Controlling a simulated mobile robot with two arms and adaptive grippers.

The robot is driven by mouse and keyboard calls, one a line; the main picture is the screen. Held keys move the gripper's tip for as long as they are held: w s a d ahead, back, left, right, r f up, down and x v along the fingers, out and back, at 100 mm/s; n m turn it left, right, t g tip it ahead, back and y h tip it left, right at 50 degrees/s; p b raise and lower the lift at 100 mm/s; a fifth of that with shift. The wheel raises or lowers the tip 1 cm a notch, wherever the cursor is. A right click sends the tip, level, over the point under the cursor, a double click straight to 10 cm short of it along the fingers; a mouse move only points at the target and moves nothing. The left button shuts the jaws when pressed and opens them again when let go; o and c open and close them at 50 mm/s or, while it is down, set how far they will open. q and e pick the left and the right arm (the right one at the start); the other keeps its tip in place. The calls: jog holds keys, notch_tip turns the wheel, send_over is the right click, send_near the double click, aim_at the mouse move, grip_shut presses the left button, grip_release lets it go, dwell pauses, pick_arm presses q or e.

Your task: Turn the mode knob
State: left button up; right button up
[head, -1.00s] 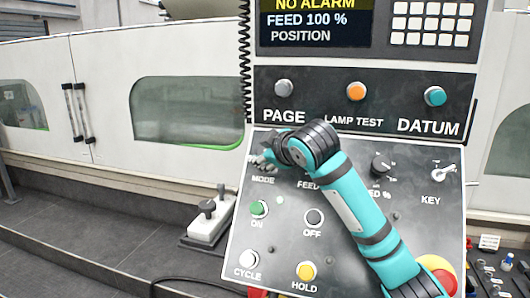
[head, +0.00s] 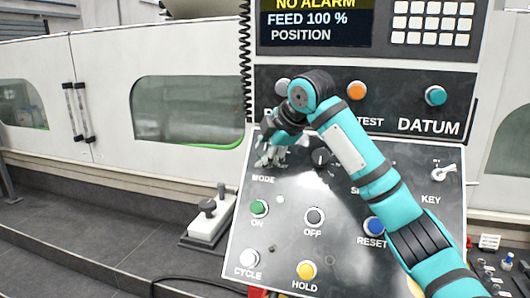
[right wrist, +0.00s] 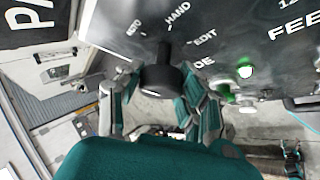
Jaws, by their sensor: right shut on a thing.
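The black mode knob (right wrist: 160,78) shows in the right wrist view, standing out from the dark panel between my two fingers. The words AUTO, HAND and EDIT are printed around it. My right gripper (right wrist: 158,112) is shut on the knob, one finger on each side. In the head view my right gripper (head: 268,156) is at the panel just above the MODE label and hides the knob. Which position the knob points to is hard to tell. My left gripper is not in view.
The feed knob (head: 320,158) is close to the right of my gripper. The key switch (head: 443,173) is farther right. Below are the green ON button (head: 258,208), OFF button (head: 314,216) and blue RESET button (head: 375,226). My right arm crosses the panel.

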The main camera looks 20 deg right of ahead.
jog(key=shift+f+n+g, duration=0.1)
jog(key=shift+n+g, duration=0.2)
jog(key=o, duration=1.2)
jog(key=v, duration=1.2)
jog(key=shift+a, duration=0.1)
